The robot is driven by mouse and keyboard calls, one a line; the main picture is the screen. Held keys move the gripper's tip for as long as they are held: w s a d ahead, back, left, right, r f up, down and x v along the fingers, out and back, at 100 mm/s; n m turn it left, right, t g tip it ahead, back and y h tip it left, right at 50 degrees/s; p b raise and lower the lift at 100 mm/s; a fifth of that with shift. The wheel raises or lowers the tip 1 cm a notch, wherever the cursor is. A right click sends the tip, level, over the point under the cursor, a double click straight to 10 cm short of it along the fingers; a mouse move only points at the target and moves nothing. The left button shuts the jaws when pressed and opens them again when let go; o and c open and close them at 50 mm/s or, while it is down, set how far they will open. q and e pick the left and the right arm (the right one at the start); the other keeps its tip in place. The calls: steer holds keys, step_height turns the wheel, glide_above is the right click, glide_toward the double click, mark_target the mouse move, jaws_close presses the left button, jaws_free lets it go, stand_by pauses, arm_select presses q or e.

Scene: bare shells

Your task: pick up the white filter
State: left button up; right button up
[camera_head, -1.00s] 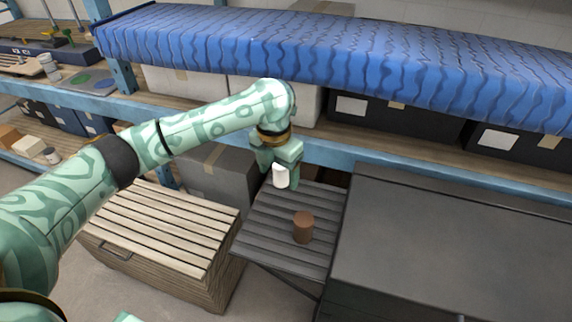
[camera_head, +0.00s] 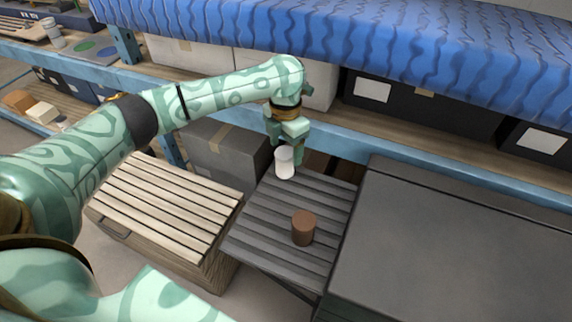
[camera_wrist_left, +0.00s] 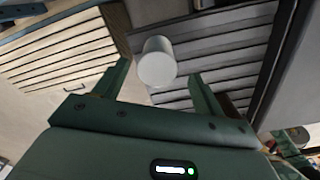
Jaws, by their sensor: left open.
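The white filter (camera_head: 284,163) is a small white cylinder at the far end of the dark grey slatted surface, seen in the head view. My left gripper (camera_head: 286,150) is at the filter, its fingers pointing down and partly behind it in this view. In the left wrist view the white filter (camera_wrist_left: 157,62) shows between the tips of my open left gripper (camera_wrist_left: 161,72), with a gap to each finger. Whether the fingertips reach down around it is hard to tell. My right gripper is not in view.
A brown cylinder (camera_head: 303,228) stands nearer on the slatted surface (camera_head: 262,232). A large dark box (camera_head: 450,240) rises to the right, a pale slatted crate (camera_head: 165,205) stands left. Behind is a blue-framed shelf (camera_head: 400,155) with a grey box (camera_head: 225,155) below it.

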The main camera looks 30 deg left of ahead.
mark_target(284, 152)
arm_select(q)
steer(key=shift+s+f, duration=0.1)
steer(key=shift+f, duration=0.45)
steer(key=f, duration=0.1)
steer(key=f+b, duration=0.1)
steer(key=f, duration=0.1)
steer(key=f+b, duration=0.1)
steer(key=shift+a+f, duration=0.25)
steer(key=shift+f, duration=0.1)
steer(key=shift+r, duration=0.1)
steer(key=c, duration=1.1)
